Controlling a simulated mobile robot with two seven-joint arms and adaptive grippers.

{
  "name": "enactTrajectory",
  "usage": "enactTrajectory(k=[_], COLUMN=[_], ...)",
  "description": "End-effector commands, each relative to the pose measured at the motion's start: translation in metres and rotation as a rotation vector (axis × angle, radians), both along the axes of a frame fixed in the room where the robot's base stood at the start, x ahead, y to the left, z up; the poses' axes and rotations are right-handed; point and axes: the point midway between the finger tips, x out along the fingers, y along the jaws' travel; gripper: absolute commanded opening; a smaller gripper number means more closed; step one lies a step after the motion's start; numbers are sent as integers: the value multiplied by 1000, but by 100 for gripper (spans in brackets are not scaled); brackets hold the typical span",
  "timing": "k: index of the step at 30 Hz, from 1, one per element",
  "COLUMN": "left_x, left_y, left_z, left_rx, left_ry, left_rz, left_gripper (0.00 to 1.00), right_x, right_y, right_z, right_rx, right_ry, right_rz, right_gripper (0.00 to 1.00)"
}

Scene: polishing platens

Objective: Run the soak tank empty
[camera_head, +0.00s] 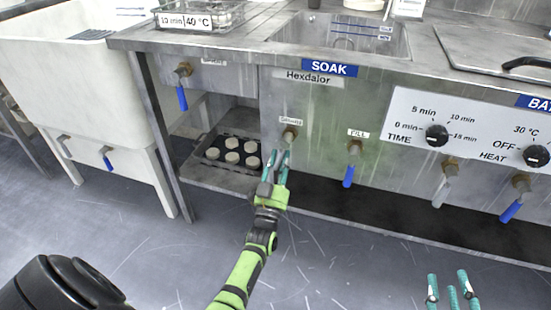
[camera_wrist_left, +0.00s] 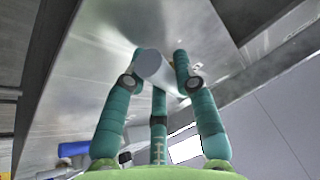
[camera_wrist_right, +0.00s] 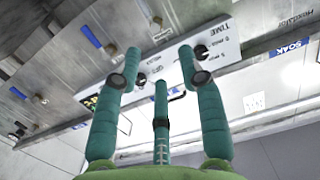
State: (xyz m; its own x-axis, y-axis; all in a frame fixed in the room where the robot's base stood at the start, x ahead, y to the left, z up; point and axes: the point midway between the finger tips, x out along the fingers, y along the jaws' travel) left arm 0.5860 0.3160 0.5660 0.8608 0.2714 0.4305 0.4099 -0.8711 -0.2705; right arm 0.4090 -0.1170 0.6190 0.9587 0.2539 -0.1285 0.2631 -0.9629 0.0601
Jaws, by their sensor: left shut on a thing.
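The soak tank (camera_head: 338,37) is a steel basin in the bench, above a blue SOAK sign (camera_head: 329,68). Whether it holds liquid I cannot tell. Below the sign is a brass drain valve (camera_head: 289,135) under a small label that is hard to read. My left gripper (camera_head: 277,168) is at this valve, shut on its pale grey handle (camera_wrist_left: 154,66), which shows between the fingers in the left wrist view. The fingers mostly hide the handle in the head view. My right gripper (camera_head: 450,290) is open and empty, low in front of the bench.
A FILL valve (camera_head: 354,148) with a blue handle is to the right. A TIME and HEAT panel (camera_head: 468,131) and further valves are beyond it. A tray of round pieces (camera_head: 211,161) lies on the lower shelf. A white sink (camera_head: 83,88) stands at left.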

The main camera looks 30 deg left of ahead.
Motion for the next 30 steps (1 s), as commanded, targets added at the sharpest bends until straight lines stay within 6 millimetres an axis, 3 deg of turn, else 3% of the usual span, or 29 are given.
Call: enactTrajectory(k=[15, 30], left_x=[3, 4], left_y=[-11, -12], left_z=[0, 0], left_rx=[-264, -292], left_ry=[-65, -72], left_rz=[1, -2], left_gripper=[0, 0], right_x=[-8, -10], right_y=[-13, -15], right_z=[-37, -42], right_rx=[-46, -51], right_ry=[193, 219], right_rz=[-31, -35], right_gripper=[40, 40])
